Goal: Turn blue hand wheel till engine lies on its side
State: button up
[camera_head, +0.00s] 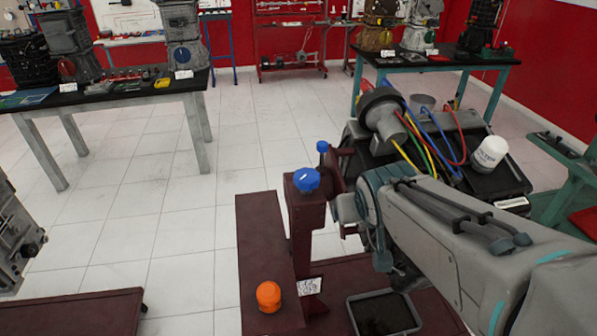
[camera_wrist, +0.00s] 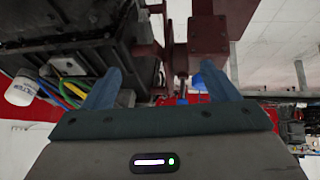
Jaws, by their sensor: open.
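The engine (camera_head: 465,130), dark with coloured wires and a white filter (camera_head: 490,153), is held on a dark red stand (camera_head: 300,230). Its orientation is hard to tell because my arm covers much of it. The blue hand wheel (camera_head: 307,180) sits on top of the stand's post, with a smaller blue knob (camera_head: 322,146) behind it. In the wrist view, my gripper (camera_wrist: 160,72) is open, its two fingers apart in front of the engine's dark side (camera_wrist: 70,45) and the red bracket. Nothing shows held between them. In the head view my gripper is hidden behind my arm.
A workbench (camera_head: 150,98) stands at back left, another table (camera_head: 450,66) at back right.

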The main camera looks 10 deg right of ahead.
jog(key=w+d+f+t+b, duration=0.2)
jog(key=w+d+t+b, duration=0.1)
jog(key=w, duration=0.2)
jog(key=n+t+y+b, duration=0.6)
jog(key=y+b, duration=0.4)
send_near(306, 178)
jog(key=x, duration=0.4)
jog(key=f+x, duration=0.1)
jog(key=x, duration=0.2)
jog(key=d+x, duration=0.1)
jog(key=x, duration=0.3)
jog(key=shift+w+a+f+p, duration=0.1)
jog(key=shift+w+f+p, duration=0.2)
jog(key=shift+w, duration=0.3)
jog(key=c, duration=1)
